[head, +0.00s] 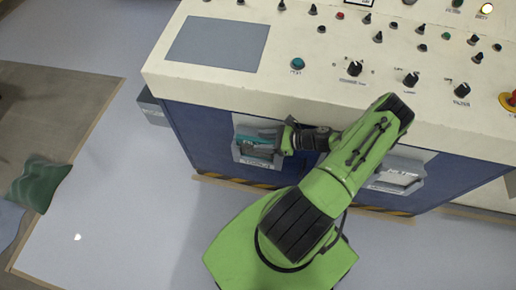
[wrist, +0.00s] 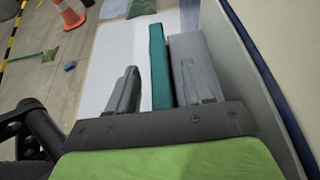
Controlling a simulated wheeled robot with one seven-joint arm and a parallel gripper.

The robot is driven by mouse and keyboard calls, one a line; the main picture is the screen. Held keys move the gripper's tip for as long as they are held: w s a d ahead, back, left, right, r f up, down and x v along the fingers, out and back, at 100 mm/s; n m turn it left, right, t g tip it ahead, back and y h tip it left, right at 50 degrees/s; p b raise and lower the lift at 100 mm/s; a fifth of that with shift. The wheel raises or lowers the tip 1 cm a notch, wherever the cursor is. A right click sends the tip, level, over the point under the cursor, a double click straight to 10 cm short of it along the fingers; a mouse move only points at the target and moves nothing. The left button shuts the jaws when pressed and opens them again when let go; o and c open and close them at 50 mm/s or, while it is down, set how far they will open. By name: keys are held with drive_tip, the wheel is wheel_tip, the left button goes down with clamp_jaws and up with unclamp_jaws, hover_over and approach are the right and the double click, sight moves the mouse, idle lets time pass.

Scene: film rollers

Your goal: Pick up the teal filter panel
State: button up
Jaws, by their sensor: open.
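The teal filter panel (head: 250,141) sits in a grey holder (head: 246,159) on the blue front of the console. In the wrist view the panel (wrist: 158,62) is a thin teal slab seen edge-on. My gripper (head: 265,136) reaches in from the right at the holder and partly hides the panel. In the wrist view my gripper (wrist: 158,75) is open, with one finger on each side of the panel. A clear gap shows between the left finger and the panel. The right finger is very close to it; I cannot tell whether they touch.
The cream console top (head: 315,85) with buttons and knobs overhangs the blue front. A second grey holder (head: 400,174) is to the right. A dark green cushion-like object (head: 38,185) lies at far left. An orange cone (wrist: 70,18) stands away on the floor. The floor left of my arm is clear.

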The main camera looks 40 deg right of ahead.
drive_tip(key=shift+c, duration=0.3)
clamp_jaws()
